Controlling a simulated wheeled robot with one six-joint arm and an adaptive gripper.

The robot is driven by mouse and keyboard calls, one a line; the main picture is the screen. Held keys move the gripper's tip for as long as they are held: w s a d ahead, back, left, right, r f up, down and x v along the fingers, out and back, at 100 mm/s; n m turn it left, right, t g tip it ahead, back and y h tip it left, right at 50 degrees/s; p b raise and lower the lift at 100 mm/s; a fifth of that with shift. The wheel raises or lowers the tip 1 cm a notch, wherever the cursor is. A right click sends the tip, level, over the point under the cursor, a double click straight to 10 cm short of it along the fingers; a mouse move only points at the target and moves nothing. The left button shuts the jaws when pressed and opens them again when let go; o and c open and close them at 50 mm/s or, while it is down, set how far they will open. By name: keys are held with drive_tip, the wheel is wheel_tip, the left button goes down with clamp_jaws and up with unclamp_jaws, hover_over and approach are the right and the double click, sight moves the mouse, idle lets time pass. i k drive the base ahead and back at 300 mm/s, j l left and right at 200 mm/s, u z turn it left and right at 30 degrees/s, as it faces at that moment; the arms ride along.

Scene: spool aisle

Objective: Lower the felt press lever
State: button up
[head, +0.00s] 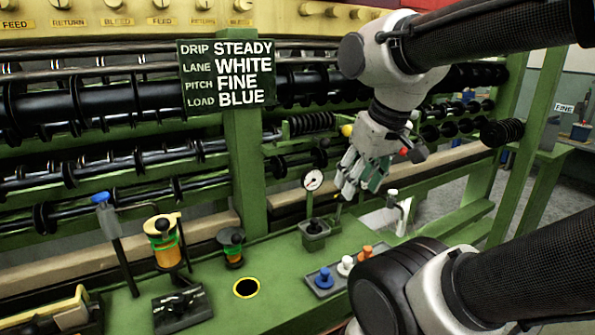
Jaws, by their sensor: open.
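My gripper (361,184) hangs fingers-down at centre right, open, in front of the green machine frame. A red ball knob (404,152) shows close to the gripper's right side, and a yellow ball knob (346,130) shows just left of its wrist. A blue-topped lever (101,198) stands tilted at the left, and a white-topped handle (393,193) stands to the lower right of the gripper. No label marks which of these is the felt press lever. I cannot tell whether the fingers touch anything.
A pressure gauge (313,180) stands left of the gripper. On the green deck are a black-knobbed box (315,235), a plate with blue, white and orange knobs (327,282), a yellow-rimmed hole (246,288) and an amber cup (165,250). A sign (227,75) hangs on the post.

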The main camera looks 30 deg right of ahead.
sight(340, 199)
drive_tip(key=z, duration=0.8)
